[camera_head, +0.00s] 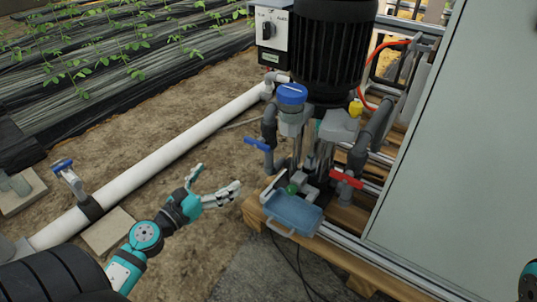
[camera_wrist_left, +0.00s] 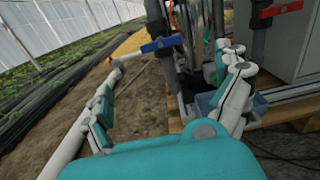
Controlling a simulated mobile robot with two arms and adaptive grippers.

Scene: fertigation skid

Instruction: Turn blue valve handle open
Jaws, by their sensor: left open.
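The blue valve handle (camera_head: 257,144) sticks out to the left from a grey pipe beside the pump. In the left wrist view the blue handle (camera_wrist_left: 160,45) lies ahead, above the space between my fingers. My left gripper (camera_head: 218,178) is open and empty, below and left of the handle, apart from it. It also shows in the left wrist view (camera_wrist_left: 170,90), with its fingers spread wide. A second blue-handled valve (camera_head: 63,166) stands at the far left on the white pipe.
A red valve handle (camera_head: 346,179) and a blue tray-like box (camera_head: 292,213) sit right of my left gripper. A black motor (camera_head: 331,50) and grey cabinet (camera_head: 450,150) stand behind and right. The white pipe (camera_head: 160,155) crosses the soil at left. Bare ground lies around the gripper.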

